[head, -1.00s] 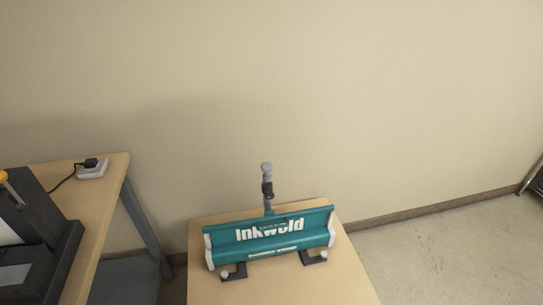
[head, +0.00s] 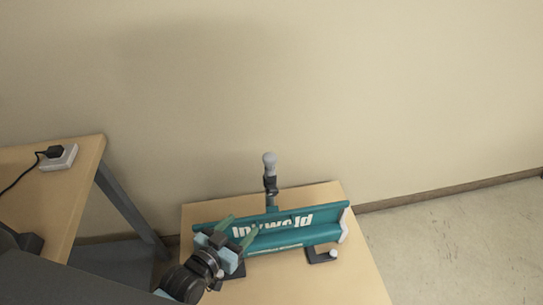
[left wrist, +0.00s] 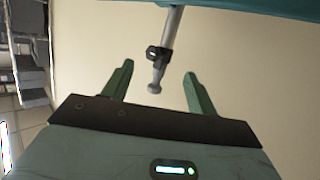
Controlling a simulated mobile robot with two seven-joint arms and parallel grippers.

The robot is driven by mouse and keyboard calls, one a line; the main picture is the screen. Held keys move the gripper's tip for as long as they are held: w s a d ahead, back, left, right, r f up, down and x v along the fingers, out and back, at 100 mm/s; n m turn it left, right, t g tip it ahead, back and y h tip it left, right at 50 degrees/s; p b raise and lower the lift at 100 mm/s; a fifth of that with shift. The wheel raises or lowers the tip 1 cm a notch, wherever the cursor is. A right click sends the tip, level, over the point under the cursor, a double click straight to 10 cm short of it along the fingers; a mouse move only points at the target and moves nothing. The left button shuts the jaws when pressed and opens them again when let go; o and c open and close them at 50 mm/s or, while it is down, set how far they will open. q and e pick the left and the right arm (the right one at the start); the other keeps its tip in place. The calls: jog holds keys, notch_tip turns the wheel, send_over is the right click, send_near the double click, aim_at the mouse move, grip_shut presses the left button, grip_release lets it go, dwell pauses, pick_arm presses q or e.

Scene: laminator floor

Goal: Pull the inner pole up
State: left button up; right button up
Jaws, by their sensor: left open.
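A teal stand (head: 290,238) with white lettering sits on a small wooden table. A grey pole rises behind it, with a dark clamp (head: 270,184) partway up. The inner pole (head: 269,164) is the short light-grey top above the clamp, ending in a rounded knob. In the left wrist view the knob (left wrist: 154,87) appears upside down, between the finger lines but apart from them. My left gripper (head: 229,234) is open and empty, over the stand's left front, and covers part of the lettering. Its two green fingers (left wrist: 159,72) show in the left wrist view. My right gripper is in no view.
The small table (head: 325,285) is bare at its front right. A second wooden table (head: 55,205) at the left holds a white socket block (head: 58,158) with a black plug. A plain wall (head: 400,100) stands behind the pole.

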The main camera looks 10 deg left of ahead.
aim_at(266, 162)
pick_arm(q)
jog(key=w+r+t, duration=0.1)
jog(key=w+r, duration=0.1)
jog(key=w, duration=0.1)
jog(key=w+d+r+h+b, duration=0.1)
jog(key=w+r, duration=0.2)
jog(key=w, duration=0.1)
jog(key=w+r+m+t+h, duration=0.1)
jog(key=w+r, duration=0.2)
jog(key=w, duration=0.1)
jog(key=shift+d+r+t, duration=0.15)
jog(key=shift+r+t, duration=0.1)
jog(key=shift+t, duration=0.05)
jog(key=shift+x, duration=3.8)
grip_shut()
